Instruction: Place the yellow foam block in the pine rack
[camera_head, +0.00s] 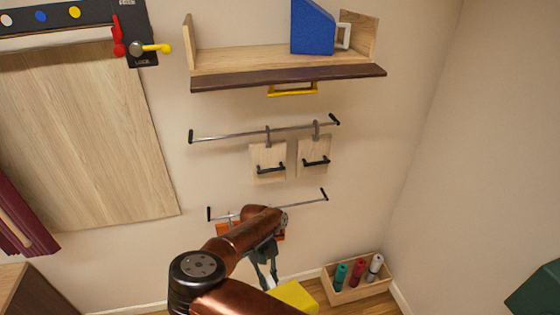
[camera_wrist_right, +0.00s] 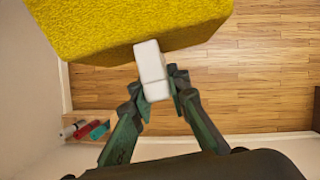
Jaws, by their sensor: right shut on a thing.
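The yellow foam block (camera_head: 293,297) shows low in the head view, partly cut off by the bottom edge. In the right wrist view the yellow block (camera_wrist_right: 120,25) has a white handle (camera_wrist_right: 150,68). My right gripper (camera_wrist_right: 158,92) is shut on this handle; in the head view the gripper (camera_head: 268,268) is partly hidden by my arm. The pale wooden wall rack (camera_head: 228,59), which looks like the pine rack, is high on the wall, well above the gripper. A blue block (camera_head: 312,27) with a white handle stands at its right end. My left gripper is not in view.
Two metal rails (camera_head: 235,135) hang below the rack, the upper one with wooden boards (camera_head: 268,158). A yellow handle (camera_head: 292,89) juts under the rack. A wooden crate (camera_head: 345,296) with coloured rolls stands on the floor. The rack's left and middle are free.

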